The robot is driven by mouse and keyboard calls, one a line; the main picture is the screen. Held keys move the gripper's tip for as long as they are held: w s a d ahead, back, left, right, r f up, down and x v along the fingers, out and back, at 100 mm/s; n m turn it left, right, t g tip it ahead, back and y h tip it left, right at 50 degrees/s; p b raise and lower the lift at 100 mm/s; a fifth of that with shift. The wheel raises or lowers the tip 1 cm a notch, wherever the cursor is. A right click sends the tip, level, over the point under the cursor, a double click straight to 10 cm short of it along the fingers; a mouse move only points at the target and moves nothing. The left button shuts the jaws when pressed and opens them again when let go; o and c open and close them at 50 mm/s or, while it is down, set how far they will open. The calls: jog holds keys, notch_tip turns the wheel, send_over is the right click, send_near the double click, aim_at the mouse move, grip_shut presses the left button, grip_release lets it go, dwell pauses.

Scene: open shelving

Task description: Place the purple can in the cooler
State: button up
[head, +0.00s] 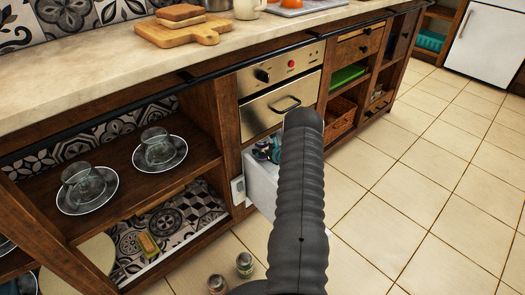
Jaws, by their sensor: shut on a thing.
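I cannot make out a purple can in the head view. My gripper is not in view; a black ribbed link of my arm fills the lower middle and hides what lies behind it. A white, box-like open drawer or bin (262,186) juts out below the oven, partly covered by my arm. Small dark bluish things show at its top, too small to tell. I cannot tell whether this white box is the cooler.
Two small jars (245,265) stand on the tiled floor near the bottom. Glass cups on saucers (160,150) sit on the left shelf. A yellow item (148,245) lies on the lower shelf. A wicker basket (340,118) is farther back. The right floor is clear.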

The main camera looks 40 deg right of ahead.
jog(key=shift+d+f, duration=0.1)
jog(key=shift+f, duration=0.15)
jog(key=shift+f, duration=0.1)
jog(key=o, duration=1.5)
jog(key=shift+s, duration=0.1)
jog(key=v, duration=1.2)
